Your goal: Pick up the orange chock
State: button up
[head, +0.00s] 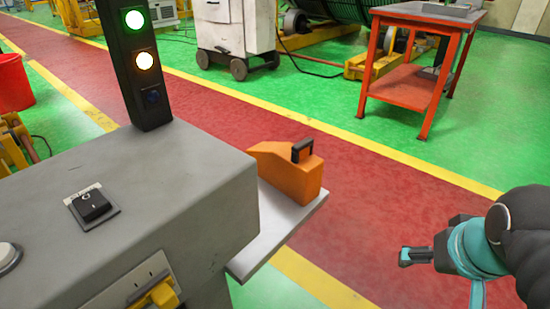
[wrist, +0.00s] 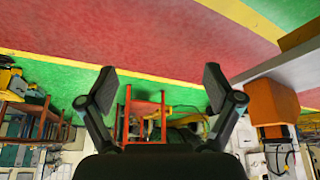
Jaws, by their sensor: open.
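The orange chock (head: 291,174) is a wedge-shaped block with a black handle on top. It stands upright on a light grey shelf (head: 262,254) beside a grey cabinet, whose edge hides part of its left side. My gripper (head: 405,257) is to the right of the chock, well apart from it, with the floor behind it. In the wrist view, which appears upside down, my gripper (wrist: 160,85) has its two fingers spread with nothing between them. The chock (wrist: 268,103) shows there at the right, outside the fingers, under the pale shelf (wrist: 285,66).
The grey cabinet (head: 130,190) with a light tower (head: 140,65) and a black switch fills the left front. A red table (head: 415,75) and a white wheeled cabinet (head: 225,32) stand at the back. Open red floor (head: 370,195) lies between the shelf and my gripper.

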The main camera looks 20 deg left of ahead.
jog(key=w+a+r+n+g, duration=0.1)
jog(key=w+a+r+n, duration=0.2)
jog(key=w+a+r, duration=0.3)
notch_tip(320, 180, up, 8)
jog(key=n+g+p, duration=0.2)
jog(key=n+g, duration=0.2)
jog(key=n, duration=0.5)
send_over(285, 148)
jog(key=f, duration=0.2)
jog(key=f+b, duration=0.1)
jog(key=f, duration=0.5)
jog(key=shift+s+a+b, duration=0.35)
jog(key=shift+w+d+f+b, duration=0.1)
jog(key=shift+f+b, duration=0.05)
jog(key=shift+f, duration=0.75)
jog(key=shift+w+d+f+b, duration=0.1)
jog(key=shift+d+f+b, duration=0.05)
jog(key=shift+f, duration=0.7)
jog(key=shift+w+d+f+b, duration=0.1)
jog(key=shift+f+b, duration=0.05)
jog(key=shift+f, duration=0.75)
jog(key=c, duration=1.4)
